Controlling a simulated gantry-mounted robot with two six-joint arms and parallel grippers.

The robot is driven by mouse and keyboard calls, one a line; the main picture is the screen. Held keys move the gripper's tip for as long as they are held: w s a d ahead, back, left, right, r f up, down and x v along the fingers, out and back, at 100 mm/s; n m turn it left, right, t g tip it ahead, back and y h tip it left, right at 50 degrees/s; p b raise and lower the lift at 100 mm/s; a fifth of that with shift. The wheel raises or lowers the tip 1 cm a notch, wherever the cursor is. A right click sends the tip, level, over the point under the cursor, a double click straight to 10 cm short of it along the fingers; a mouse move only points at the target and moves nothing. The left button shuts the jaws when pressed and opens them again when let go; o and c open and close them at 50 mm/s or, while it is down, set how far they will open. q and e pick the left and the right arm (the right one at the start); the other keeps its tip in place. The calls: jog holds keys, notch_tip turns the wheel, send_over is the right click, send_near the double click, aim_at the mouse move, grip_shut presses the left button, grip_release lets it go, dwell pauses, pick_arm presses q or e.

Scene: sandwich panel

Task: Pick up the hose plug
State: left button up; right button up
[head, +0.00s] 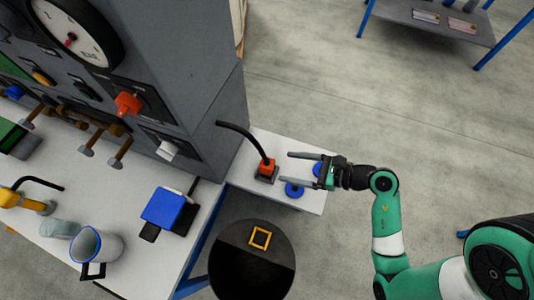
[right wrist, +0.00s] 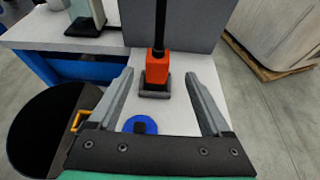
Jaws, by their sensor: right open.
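The hose plug (head: 268,166) is an orange block with a black hose rising from it. It stands upright in a dark square base on a white side table. In the head view my right gripper (head: 287,168) is open and empty, its fingers pointing left at the plug from a short way off. In the right wrist view the plug (right wrist: 158,64) shows ahead, lined up with the gap between the open fingertips (right wrist: 160,74), and seems clear of them. My left gripper is not in view.
Blue discs (head: 293,190) lie on the white table (head: 312,206) near my right gripper. A grey panel cabinet (head: 221,125) rises just left of the plug. A round black stool (head: 240,275) stands below, with a yellow square frame (head: 260,238) on it.

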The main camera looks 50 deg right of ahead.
aim_at(273, 164)
jog(key=b+x, duration=0.2)
jog(key=x, duration=0.3)
jog(key=shift+w+a+f, duration=0.15)
jog(key=shift+w, duration=0.4)
jog(key=b+x, duration=0.1)
jog(key=x, duration=0.1)
jog(key=b+x, duration=0.2)
jog(key=shift+w+a+f, duration=0.2)
jog(key=shift+w+a, duration=0.1)
jog(key=shift+a, duration=0.05)
jog(key=shift+w, duration=0.2)
grip_shut()
